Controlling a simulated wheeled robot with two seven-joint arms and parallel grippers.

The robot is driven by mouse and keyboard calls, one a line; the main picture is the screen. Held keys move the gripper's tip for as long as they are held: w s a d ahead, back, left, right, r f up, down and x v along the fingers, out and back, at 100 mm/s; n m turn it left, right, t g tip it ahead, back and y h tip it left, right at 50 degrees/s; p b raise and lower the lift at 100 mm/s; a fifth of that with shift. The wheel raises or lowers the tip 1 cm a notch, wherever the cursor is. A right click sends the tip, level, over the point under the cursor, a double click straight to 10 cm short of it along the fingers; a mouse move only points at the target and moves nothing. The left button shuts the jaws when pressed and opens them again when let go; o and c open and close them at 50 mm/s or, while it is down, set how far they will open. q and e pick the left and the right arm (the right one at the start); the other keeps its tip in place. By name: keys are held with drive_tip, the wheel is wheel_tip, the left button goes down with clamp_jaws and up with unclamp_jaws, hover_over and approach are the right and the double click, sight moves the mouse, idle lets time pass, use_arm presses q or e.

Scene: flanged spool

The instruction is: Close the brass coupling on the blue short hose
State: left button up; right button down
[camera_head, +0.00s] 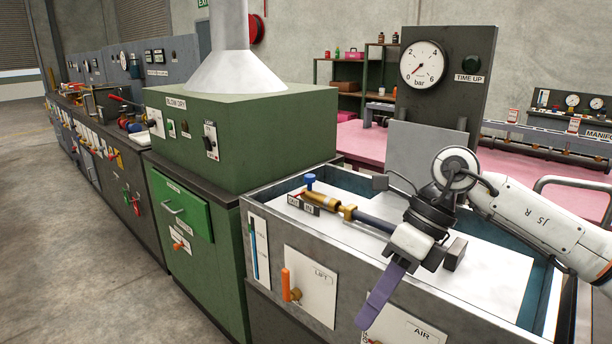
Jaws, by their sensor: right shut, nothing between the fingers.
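The blue short hose (376,221) lies on the white bed of the open tank at right, running from the brass coupling down towards my right gripper. The brass coupling (347,211) sits at the hose's left end, beside a brass fitting (322,201) with a blue cap (310,181) and a plate marked IN. I cannot tell whether the coupling's parts touch. My right gripper (418,254) is shut and empty, in front of the hose's right part, which it hides. A flat purple strip (384,294) extends below it; its attachment is unclear. My left gripper is not in view.
The tank's raised front wall carries an orange LIFT handle (286,284) and an AIR plate (409,330). A green BLOW DRY cabinet (240,135) stands left of it. A bar gauge panel (446,80) rises behind. The white bed right of my gripper is clear.

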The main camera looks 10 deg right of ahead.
drive_tip(key=s+a+r+m+y, duration=0.1)
drive_tip(key=s+a+m+y, duration=0.2)
drive_tip(key=a+y, duration=0.45)
drive_tip(key=s+a+r+m+y, duration=0.1)
drive_tip(key=s+a+m+y, duration=0.3)
drive_tip(key=a, duration=0.7)
drive_tip(key=w+d+f+m+t+h, duration=0.45)
drive_tip(key=f+m+t, duration=0.35)
drive_tip(key=m, duration=0.5)
drive_tip(key=w+d+f+m+t+h, duration=0.3)
drive_tip(key=d+f+m+t, duration=0.25)
drive_tip(key=m+t, duration=0.6)
drive_tip(key=s+d+f+m+g+h, duration=0.2)
drive_tip(key=s+d+f+m+g, duration=0.1)
drive_tip(key=s+f, duration=0.3)
drive_tip(key=s+d+f+m+g+h, duration=0.2)
drive_tip(key=s+f+m, duration=0.3)
drive_tip(key=f, duration=0.5)
drive_tip(key=s+d+f+m+g+h, duration=0.3)
drive_tip(key=s+d+f+m+g, duration=0.1)
drive_tip(key=s+f, duration=0.3)
drive_tip(key=shift+s+d+f, duration=0.35)
drive_tip(key=shift+f, duration=0.2)
